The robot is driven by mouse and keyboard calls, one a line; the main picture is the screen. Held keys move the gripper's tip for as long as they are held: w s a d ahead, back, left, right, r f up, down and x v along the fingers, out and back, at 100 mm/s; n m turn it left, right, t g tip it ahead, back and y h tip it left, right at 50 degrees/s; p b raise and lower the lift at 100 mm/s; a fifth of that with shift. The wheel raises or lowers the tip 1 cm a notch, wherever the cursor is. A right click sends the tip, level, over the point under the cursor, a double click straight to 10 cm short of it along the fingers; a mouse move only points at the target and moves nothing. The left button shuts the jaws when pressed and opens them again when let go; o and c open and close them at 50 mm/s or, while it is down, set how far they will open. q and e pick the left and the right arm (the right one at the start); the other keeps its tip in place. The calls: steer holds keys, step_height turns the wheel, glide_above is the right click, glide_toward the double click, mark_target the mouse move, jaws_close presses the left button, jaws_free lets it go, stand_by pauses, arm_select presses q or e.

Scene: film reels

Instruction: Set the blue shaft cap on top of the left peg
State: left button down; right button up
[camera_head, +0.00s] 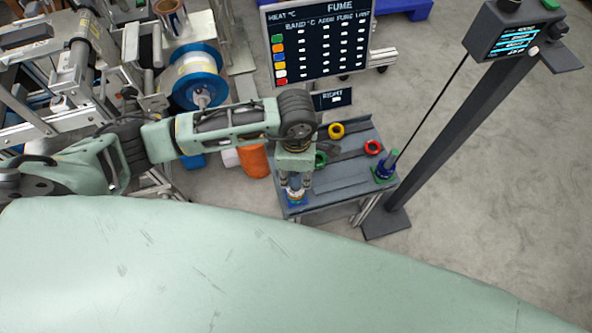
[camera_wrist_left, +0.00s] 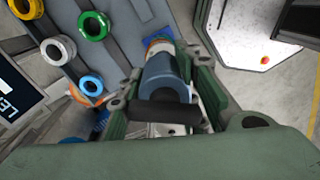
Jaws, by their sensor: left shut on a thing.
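My left gripper (camera_head: 296,188) is over the near-left corner of the small grey cart, pointing down. In the left wrist view its fingers (camera_wrist_left: 168,95) are shut on the blue shaft cap (camera_wrist_left: 166,76), a dark blue cylinder. Just beyond the cap, in line with it, is the left peg, with an orange and white band (camera_wrist_left: 160,46) and a blue base (camera_wrist_left: 157,33) showing. I cannot tell whether cap and peg touch. In the head view the gripper mostly hides both. My right gripper is not in view.
The grey cart (camera_head: 345,183) holds a yellow ring (camera_head: 336,130), a red ring (camera_head: 372,147) and a green ring (camera_head: 320,160). A right peg (camera_head: 386,166) stands at its right end. White (camera_wrist_left: 58,48) and blue (camera_wrist_left: 90,85) rings show too. A dark post (camera_head: 440,130) stands right of the cart.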

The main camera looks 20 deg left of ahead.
arm_select(q)
steer(key=shift+f+b, duration=0.3)
steer(key=shift+f, duration=0.1)
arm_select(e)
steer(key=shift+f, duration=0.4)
arm_select(q)
steer(key=shift+f+b, duration=0.7)
steer(key=shift+f, duration=0.1)
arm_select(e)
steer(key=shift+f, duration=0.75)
arm_select(q)
steer(key=shift+f, duration=0.1)
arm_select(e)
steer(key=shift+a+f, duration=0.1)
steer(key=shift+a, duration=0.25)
arm_select(q)
steer(key=shift+f+b, duration=0.2)
steer(key=shift+b, duration=0.1)
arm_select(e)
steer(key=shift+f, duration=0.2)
arm_select(q)
steer(key=shift+f, duration=0.15)
steer(key=shift+f+b, duration=0.25)
steer(key=shift+b, duration=0.2)
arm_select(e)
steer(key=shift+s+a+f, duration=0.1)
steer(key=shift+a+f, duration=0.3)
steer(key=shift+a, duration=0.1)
